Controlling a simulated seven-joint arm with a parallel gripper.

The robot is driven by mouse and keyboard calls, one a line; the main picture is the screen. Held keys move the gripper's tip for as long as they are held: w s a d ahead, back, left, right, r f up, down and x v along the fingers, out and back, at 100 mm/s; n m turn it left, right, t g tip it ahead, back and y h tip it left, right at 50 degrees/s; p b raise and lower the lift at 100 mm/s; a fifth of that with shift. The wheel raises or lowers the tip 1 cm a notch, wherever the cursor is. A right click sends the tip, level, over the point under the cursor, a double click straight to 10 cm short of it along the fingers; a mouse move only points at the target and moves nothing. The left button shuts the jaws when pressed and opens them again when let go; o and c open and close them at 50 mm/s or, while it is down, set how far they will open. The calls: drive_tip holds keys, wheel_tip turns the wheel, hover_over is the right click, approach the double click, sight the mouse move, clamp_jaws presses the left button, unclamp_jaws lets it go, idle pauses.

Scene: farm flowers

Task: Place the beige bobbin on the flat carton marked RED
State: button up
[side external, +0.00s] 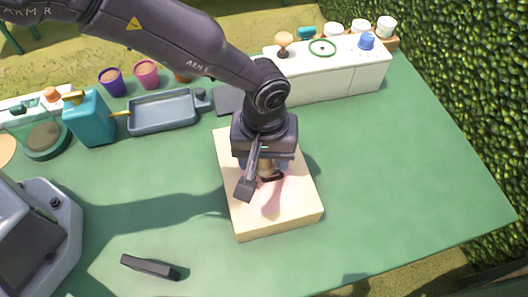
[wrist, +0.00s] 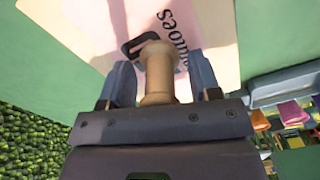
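The beige bobbin (wrist: 158,75) is between the two fingers of my gripper (wrist: 160,78) in the wrist view. Narrow gaps show between its shaft and the fingers, so the gripper looks open around it. In the side external view my gripper (side external: 266,168) points down over a flat beige carton (side external: 285,221), and the bobbin (side external: 267,172) is partly hidden between the fingers. I cannot tell whether the bobbin touches the carton. The carton's top has a pinkish patch, and the wrist view shows a black mark and printed letters ending in "atoes" on it. No word RED is legible.
The carton lies on a green table (side external: 375,190) with free room to its right. A dark block (side external: 148,266) lies at front left. A grey tray (side external: 163,111), teal container (side external: 90,118), cups and a white cabinet (side external: 335,78) stand behind. A grey machine (side external: 40,235) is at left.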

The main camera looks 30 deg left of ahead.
wheel_tip(320, 180, up, 12)
drive_tip(key=shift+r, duration=0.15)
idle(0.6)
drive_tip(key=s+a+r+m+t+h, duration=0.2)
drive_tip(key=a+r, duration=1.2)
drive_tip(key=a, duration=0.5)
drive_tip(key=s+a+r+m+t+y, duration=0.2)
drive_tip(key=s+a+m+t, duration=0.1)
drive_tip(key=s+a, duration=0.9)
drive_tip(key=shift+s+a+t, duration=0.3)
drive_tip(key=shift+s+a, duration=0.1)
drive_tip(key=shift+s, duration=0.15)
